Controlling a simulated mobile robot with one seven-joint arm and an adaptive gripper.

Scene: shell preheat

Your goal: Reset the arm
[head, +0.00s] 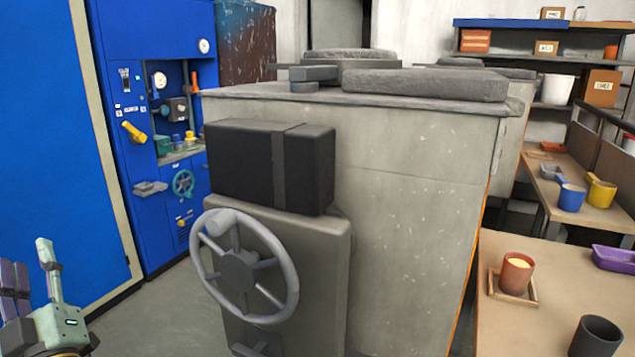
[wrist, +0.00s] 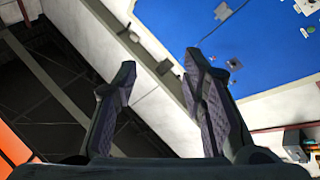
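My gripper (wrist: 160,63) is open in the wrist view. Its two dark fingers stand well apart with nothing between them. Part of my arm (head: 58,315) shows at the lower left edge of the head view, in front of the blue panel. The rest of the arm is cut off by the picture edge.
A large grey furnace block (head: 410,170) with a handwheel (head: 238,258) and a black box (head: 240,165) fills the middle. A blue control cabinet (head: 150,55) stands at the left. A workbench (head: 550,265) at the right holds a candle-like cup (head: 516,275) and a dark cup (head: 596,338).

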